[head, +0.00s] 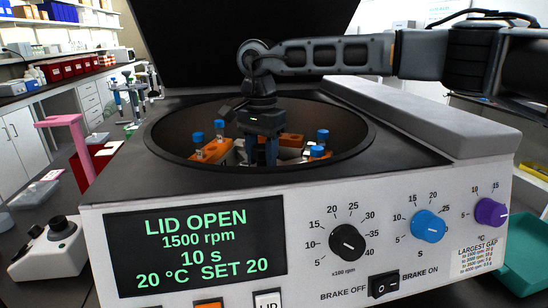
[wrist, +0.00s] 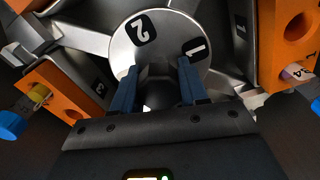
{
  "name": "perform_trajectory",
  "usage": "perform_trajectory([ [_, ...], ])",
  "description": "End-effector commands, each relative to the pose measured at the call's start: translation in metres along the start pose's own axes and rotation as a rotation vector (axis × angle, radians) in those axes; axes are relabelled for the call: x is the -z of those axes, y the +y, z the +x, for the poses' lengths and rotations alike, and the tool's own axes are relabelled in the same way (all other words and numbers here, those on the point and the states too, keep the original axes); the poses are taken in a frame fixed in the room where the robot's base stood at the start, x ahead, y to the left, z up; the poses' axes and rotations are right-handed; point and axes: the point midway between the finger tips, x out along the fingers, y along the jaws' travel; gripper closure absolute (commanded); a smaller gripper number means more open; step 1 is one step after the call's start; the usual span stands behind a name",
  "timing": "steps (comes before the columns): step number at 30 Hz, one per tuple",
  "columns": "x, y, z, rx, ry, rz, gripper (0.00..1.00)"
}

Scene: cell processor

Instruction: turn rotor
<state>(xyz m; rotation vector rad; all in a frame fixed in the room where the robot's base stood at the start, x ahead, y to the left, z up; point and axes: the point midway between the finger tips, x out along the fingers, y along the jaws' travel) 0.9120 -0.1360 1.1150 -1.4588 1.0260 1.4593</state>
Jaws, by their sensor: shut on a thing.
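The rotor sits inside the round bowl of the open centrifuge (head: 305,192). In the wrist view its silver centre disc (wrist: 172,38) carries the numbers 1 and 2, and grey arms spread out from it. Orange tube holders (head: 212,150) with blue-capped tubes (head: 322,135) hang around it; an orange holder (wrist: 287,45) also shows at the right of the wrist view. My gripper (head: 265,155) reaches down into the bowl. Its blue fingers (wrist: 158,75) are shut on a dark grey part at the rotor's middle. The body of my gripper hides the rotor's near side.
The raised dark lid (head: 190,40) stands behind the bowl. A pink stand (head: 68,122) is at the left, and a teal tray (head: 525,255) at the right.

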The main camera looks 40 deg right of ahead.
Motion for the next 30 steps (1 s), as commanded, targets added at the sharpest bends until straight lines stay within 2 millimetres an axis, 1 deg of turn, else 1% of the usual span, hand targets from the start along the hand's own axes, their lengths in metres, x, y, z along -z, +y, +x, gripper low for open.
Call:
perform_trajectory([
  [21,0.0022,0.0006,0.0000,0.005,0.003,0.681,1.00],
  [30,0.0020,0.0010,-0.0007,0.005,0.002,0.911,1.00],
])
